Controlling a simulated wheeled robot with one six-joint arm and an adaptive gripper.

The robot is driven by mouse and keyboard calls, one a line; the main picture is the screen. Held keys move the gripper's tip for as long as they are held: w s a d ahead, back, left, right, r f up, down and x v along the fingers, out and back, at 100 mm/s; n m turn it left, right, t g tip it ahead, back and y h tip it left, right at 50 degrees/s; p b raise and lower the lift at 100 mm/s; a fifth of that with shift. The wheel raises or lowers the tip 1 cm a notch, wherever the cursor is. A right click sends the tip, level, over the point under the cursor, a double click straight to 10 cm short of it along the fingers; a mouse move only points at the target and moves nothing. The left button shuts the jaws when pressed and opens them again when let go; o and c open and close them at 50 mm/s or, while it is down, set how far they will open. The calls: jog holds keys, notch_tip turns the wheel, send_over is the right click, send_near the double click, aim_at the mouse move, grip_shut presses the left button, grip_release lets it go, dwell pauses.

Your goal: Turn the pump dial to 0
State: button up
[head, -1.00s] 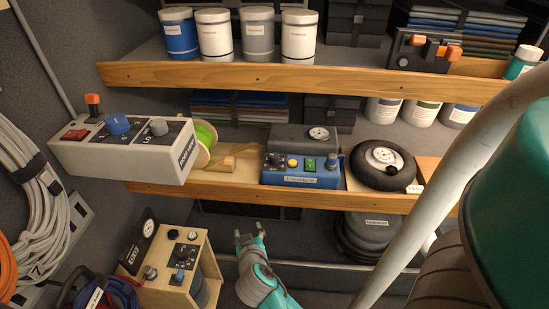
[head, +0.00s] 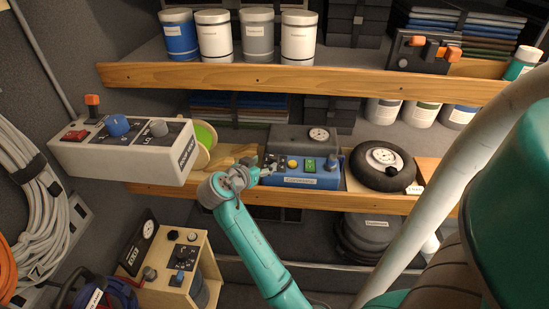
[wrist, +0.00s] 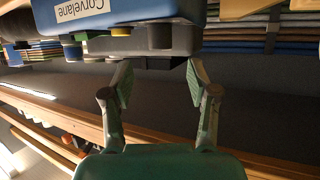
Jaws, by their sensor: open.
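A blue unit (head: 318,181) with a row of controls stands on the middle shelf; its label reads "Corvelane" in the wrist view (wrist: 82,8). I cannot read which unit is the pump. My gripper (head: 266,169) is at this unit's left end, partly covering its dark left dial in the head view. In the wrist view my gripper (wrist: 159,69) is open and empty, fingers apart. A dark round dial (wrist: 160,38) lies just beyond the gap between the fingertips, with no clear contact. The dial's marks and pointer are not legible.
A pale box with a blue knob (head: 118,125) juts out at left. A wooden-cased unit (head: 207,245) stands below. A black wheel (head: 405,178) lies at right.

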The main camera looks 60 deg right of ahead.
aim_at(272, 159)
jog(key=x, duration=0.8)
jog(key=shift+d+f, duration=0.1)
jog(key=shift+d, duration=0.2)
grip_shut()
